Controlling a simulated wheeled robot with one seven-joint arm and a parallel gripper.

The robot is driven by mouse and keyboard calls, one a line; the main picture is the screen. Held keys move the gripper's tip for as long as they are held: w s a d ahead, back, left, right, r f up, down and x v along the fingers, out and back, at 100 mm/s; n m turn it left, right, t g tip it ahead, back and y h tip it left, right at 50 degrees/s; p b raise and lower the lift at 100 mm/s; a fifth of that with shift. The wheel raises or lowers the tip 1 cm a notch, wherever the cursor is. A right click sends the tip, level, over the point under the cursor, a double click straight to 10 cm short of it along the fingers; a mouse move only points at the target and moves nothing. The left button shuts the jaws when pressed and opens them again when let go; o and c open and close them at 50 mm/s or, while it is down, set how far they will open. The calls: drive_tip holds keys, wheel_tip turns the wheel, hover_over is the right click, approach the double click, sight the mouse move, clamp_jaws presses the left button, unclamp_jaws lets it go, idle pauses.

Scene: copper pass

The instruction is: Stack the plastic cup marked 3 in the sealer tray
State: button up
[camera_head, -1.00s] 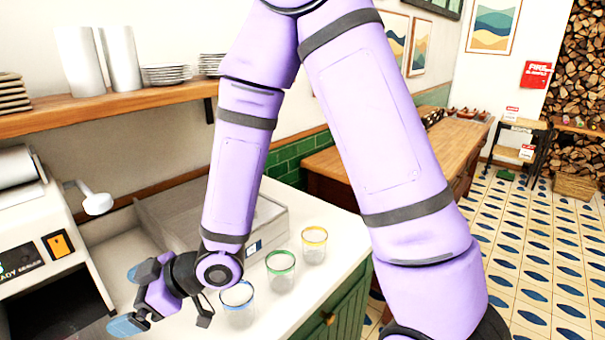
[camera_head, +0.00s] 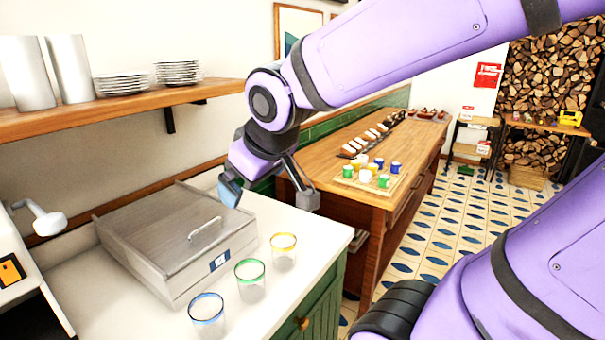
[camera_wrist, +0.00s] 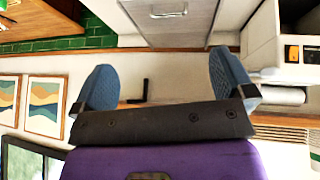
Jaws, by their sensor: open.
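Three clear cups stand upright in a row on the white counter in the head view: a blue-rimmed one (camera_head: 206,317), a green-rimmed one (camera_head: 250,285) and a yellow-rimmed one (camera_head: 283,257). No number is readable on any. The sealer (camera_head: 22,285) is cut off at the left edge; I cannot make out its tray. My gripper (camera_head: 230,190) is above the back of the counter, up and left of the yellow-rimmed cup and apart from all cups. In the wrist view my gripper (camera_wrist: 163,78) is open, with nothing between its blue fingers.
A closed steel-lidded box (camera_head: 165,225) with a handle sits behind the cups. A shelf (camera_head: 120,108) holds plates and white cylinders. A wooden table (camera_head: 335,160) beyond holds a board with several small coloured containers. Tiled floor (camera_head: 470,210) is open at right.

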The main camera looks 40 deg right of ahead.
drive_tip(key=s+d+r+m+g, duration=0.1)
drive_tip(key=s+d+r+m, duration=0.1)
drive_tip(key=s, duration=0.7)
drive_tip(key=shift+s+d+r+m+g+y, duration=0.15)
drive_tip(key=shift+d+r+m+g+y, duration=0.15)
drive_tip(key=shift+r, duration=0.25)
idle(0.5)
